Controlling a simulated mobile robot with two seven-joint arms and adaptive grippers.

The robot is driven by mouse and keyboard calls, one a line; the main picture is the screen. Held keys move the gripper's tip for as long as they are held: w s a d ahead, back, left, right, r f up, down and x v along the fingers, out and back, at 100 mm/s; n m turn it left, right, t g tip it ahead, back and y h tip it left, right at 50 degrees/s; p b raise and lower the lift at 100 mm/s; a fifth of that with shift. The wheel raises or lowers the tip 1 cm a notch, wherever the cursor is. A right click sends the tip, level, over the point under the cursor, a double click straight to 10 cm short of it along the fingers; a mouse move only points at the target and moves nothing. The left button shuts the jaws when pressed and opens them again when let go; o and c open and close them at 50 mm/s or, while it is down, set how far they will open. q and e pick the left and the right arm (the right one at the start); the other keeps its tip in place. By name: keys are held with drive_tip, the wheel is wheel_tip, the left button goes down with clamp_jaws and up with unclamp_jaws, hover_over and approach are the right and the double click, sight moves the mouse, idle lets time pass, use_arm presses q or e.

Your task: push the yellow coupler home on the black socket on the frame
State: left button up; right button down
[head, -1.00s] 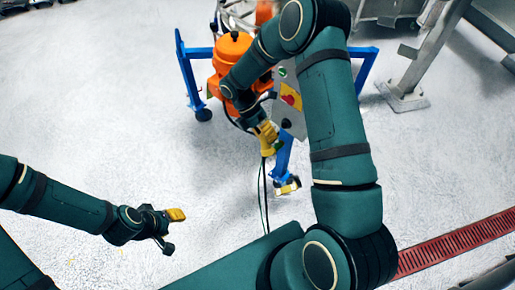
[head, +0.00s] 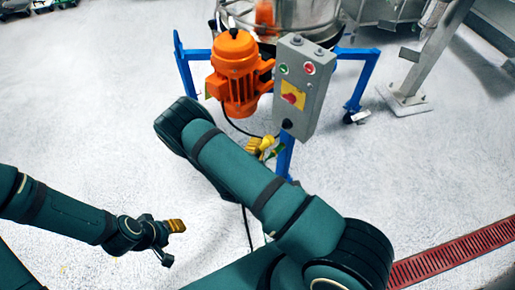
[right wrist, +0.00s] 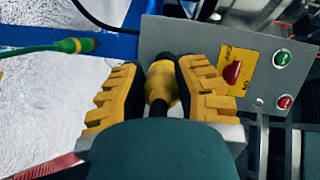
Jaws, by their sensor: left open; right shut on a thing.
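The yellow coupler (right wrist: 161,82) is between the yellow-padded fingers of my right gripper (right wrist: 158,92), which is shut on it. In the head view my right gripper (head: 258,147) is just below the grey control box (head: 310,85), partly hidden by my own arm. The black socket (head: 288,124) is at the lower end of the box. In the right wrist view the coupler points at the box's edge, with a dark part at its tip; I cannot tell how far it is seated. My left gripper (head: 168,240) is open and empty, low over the floor at left.
An orange motor (head: 238,75) hangs left of the box on the blue frame (head: 360,75). A red floor grate (head: 455,252) is at right.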

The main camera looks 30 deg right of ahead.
drive_tip(key=w+d, duration=0.2)
drive_tip(key=d, duration=0.4)
drive_tip(key=shift+d, duration=0.35)
drive_tip(key=shift+w+d, duration=0.4)
drive_tip(key=shift+d, duration=0.4)
idle(2.1)
drive_tip(key=c, duration=0.7)
unclamp_jaws()
drive_tip(key=shift+c, duration=0.2)
drive_tip(key=v, duration=1.2)
